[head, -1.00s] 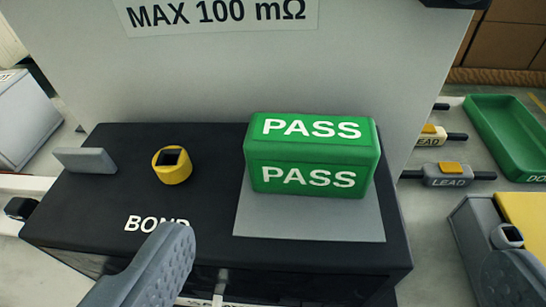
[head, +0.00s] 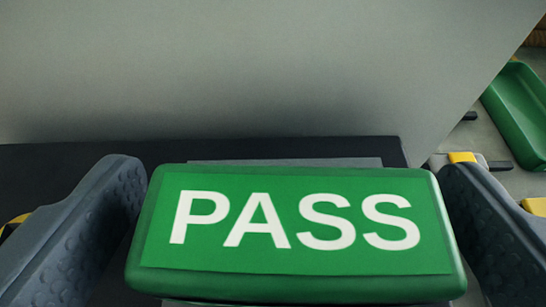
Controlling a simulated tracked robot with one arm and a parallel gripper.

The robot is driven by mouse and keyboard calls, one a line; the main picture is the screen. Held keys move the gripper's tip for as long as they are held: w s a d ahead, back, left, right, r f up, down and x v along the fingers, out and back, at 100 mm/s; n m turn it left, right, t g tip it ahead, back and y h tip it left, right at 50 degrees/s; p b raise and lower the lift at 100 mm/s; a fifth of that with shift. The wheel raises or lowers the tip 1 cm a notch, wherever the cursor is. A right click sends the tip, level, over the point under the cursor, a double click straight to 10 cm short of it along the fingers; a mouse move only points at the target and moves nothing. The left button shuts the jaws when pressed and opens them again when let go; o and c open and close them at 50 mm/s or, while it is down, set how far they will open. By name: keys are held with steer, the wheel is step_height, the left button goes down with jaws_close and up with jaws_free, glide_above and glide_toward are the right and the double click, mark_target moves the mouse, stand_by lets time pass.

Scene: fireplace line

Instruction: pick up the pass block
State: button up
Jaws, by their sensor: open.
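The green pass block (head: 295,285) fills the lower middle of the head view, with white PASS lettering on its top face. My gripper (head: 290,215) is open, with one grey textured finger to the left of the block and one to its right. The right finger is very close to the block's right end, and I cannot tell whether it touches. A narrow gap shows between the left finger and the block's left end. The block's underside is hidden.
A black bench top (head: 60,160) with a grey pad (head: 340,162) lies behind the block. A plain grey panel (head: 230,70) rises behind the bench. At the right are a green tray (head: 520,110) and a grey lead with a yellow tag (head: 462,157).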

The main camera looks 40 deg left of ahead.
steer(key=shift+x, duration=1.1)
steer(key=c, duration=1.1)
steer(key=shift+o, duration=0.2)
steer(key=shift+r, duration=0.1)
steer(key=shift+r, duration=0.8)
step_height(320, 180, up, 2)
steer(key=shift+r, duration=0.1)
steer(key=s+b, duration=0.3)
steer(key=s, duration=1)
steer(key=shift+s+r, duration=0.25)
steer(key=shift+s, duration=0.15)
steer(key=shift+s+r+b, duration=0.2)
steer(key=shift+s+b, duration=0.85)
steer(key=shift+b, duration=1.55)
